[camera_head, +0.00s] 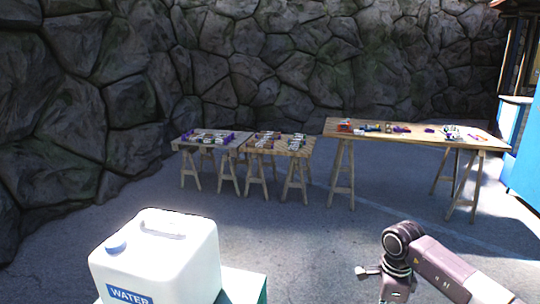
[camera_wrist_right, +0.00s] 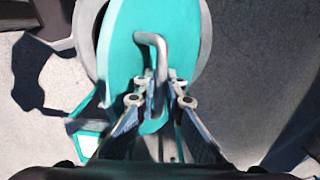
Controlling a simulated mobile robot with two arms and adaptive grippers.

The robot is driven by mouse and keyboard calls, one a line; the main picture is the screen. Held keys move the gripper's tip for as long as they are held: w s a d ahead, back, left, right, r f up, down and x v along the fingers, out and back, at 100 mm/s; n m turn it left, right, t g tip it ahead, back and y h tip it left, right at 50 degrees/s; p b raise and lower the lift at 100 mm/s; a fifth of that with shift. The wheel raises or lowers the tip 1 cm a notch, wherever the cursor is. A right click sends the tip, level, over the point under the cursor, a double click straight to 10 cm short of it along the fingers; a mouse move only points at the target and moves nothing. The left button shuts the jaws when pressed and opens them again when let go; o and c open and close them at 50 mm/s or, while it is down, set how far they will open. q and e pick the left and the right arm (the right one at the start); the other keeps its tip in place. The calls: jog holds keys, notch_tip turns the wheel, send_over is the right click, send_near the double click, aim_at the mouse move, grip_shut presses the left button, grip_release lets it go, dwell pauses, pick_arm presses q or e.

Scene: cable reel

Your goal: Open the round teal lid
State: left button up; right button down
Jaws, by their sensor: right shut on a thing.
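The round teal lid (camera_wrist_right: 125,50) fills the upper middle of the right wrist view. A bent grey handle (camera_wrist_right: 155,40) stands on its face. My right gripper (camera_wrist_right: 161,88) is shut on the lower part of this handle, with a finger on either side. A pale grey rim (camera_wrist_right: 88,38) shows behind the lid on the left; I cannot tell how wide any gap is. The lid is not visible in the head view, where my right arm bends down at the lower right. My left gripper is in neither view.
A white water container (camera_head: 160,250) stands at the lower left, on or beside a teal surface (camera_head: 245,285). Trestle tables (camera_head: 420,136) with small items stand far back before a stone wall. Open pavement lies between. A blue structure (camera_head: 525,165) is at the right edge.

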jog(key=shift+w, duration=0.1)
jog(key=w+d+r+b, duration=0.2)
jog(key=w+b, duration=0.4)
jog(key=w, duration=0.3)
jog(key=shift+w+d+b, duration=0.25)
jog(key=shift+b, duration=0.05)
dwell(1.1)
jog(key=shift+r, duration=0.1)
jog(key=c, duration=0.8)
grip_release()
